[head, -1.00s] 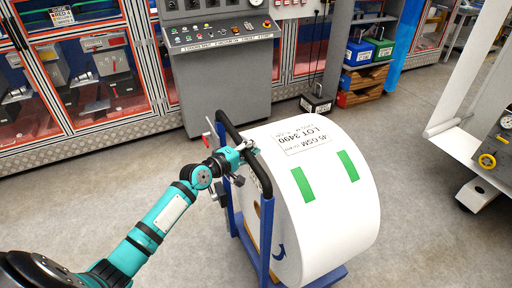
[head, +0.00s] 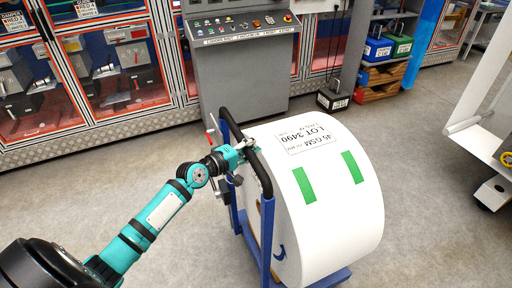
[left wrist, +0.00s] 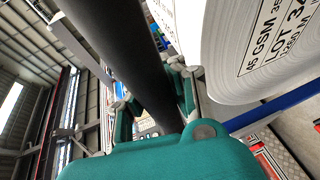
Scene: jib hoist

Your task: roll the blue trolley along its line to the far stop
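The blue trolley (head: 266,238) stands on the floor in the middle of the head view, carrying a large white paper roll (head: 335,215) with two green strips and a lot label. A black handle bar tops its blue posts. My left gripper (head: 246,147) is at this handle. In the left wrist view the black bar (left wrist: 120,45) runs between the fingers of the left gripper (left wrist: 155,98), which look closed around it. The roll (left wrist: 235,60) is beside it there. The trolley's wheels are hidden. My right gripper is not in view. I cannot make out the line or the far stop.
A grey control console (head: 243,75) stands behind the trolley, with orange-framed cabinets (head: 110,70) to its left. A black box (head: 333,99) and shelves with bins (head: 380,50) stand behind right. A white machine (head: 492,110) is at the right edge. Floor around the trolley looks clear.

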